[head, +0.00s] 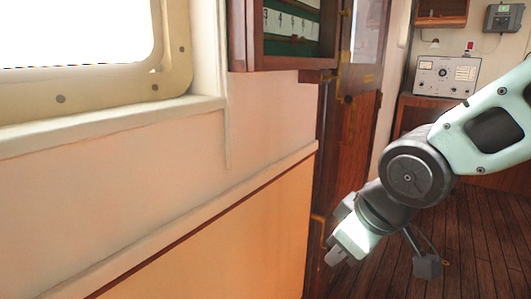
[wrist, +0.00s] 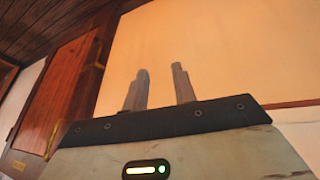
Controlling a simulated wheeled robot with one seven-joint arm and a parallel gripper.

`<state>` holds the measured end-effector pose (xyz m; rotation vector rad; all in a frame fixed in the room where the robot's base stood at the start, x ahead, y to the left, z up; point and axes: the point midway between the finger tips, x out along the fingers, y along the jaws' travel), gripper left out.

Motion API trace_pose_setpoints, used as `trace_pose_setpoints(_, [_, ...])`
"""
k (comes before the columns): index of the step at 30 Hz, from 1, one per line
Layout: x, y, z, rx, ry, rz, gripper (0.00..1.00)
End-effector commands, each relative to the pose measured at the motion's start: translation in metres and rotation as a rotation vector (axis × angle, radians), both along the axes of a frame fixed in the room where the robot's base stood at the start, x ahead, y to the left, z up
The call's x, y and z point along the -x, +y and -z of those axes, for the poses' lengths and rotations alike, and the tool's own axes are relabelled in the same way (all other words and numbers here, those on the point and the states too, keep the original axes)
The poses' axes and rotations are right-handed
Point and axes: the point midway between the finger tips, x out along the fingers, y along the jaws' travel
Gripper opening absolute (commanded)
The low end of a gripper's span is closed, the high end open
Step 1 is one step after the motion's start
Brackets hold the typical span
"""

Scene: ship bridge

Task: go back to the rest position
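My gripper (head: 337,257) hangs low at the right of the head view, in front of the wooden door and the end of the orange wall panel. In the wrist view my gripper (wrist: 160,70) has its two grey fingers apart, with nothing between them. The fingers point toward the plain orange panel (wrist: 220,50). I cannot tell how far the fingertips are from the panel. The task names no object.
A window (head: 75,35) and the orange panel (head: 220,245) fill the left side. An open wooden door (head: 345,140) with brass fittings stands near my arm. A grey instrument box (head: 445,75) sits on a cabinet behind. Wooden floor (head: 470,240) shows at right.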

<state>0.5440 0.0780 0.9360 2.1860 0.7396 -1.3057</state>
Motion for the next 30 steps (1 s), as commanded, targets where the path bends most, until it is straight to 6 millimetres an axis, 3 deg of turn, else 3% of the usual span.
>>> trace_pose_setpoints(1, [0.027,0.001,0.009,0.018,0.072,0.009,0.27])
trace_pose_setpoints(3, [0.060,-0.001,0.019,0.044,0.166,0.028,0.27])
trace_pose_setpoints(10, [0.156,-0.015,0.039,0.141,0.423,0.077,0.27])
trace_pose_setpoints(12, [0.156,-0.015,0.017,0.140,0.429,0.084,0.27])
trace_pose_setpoints(24, [0.154,-0.015,-0.069,0.138,0.424,0.084,0.27])
trace_pose_setpoints(30, [0.154,-0.015,-0.086,0.138,0.424,0.084,0.27])
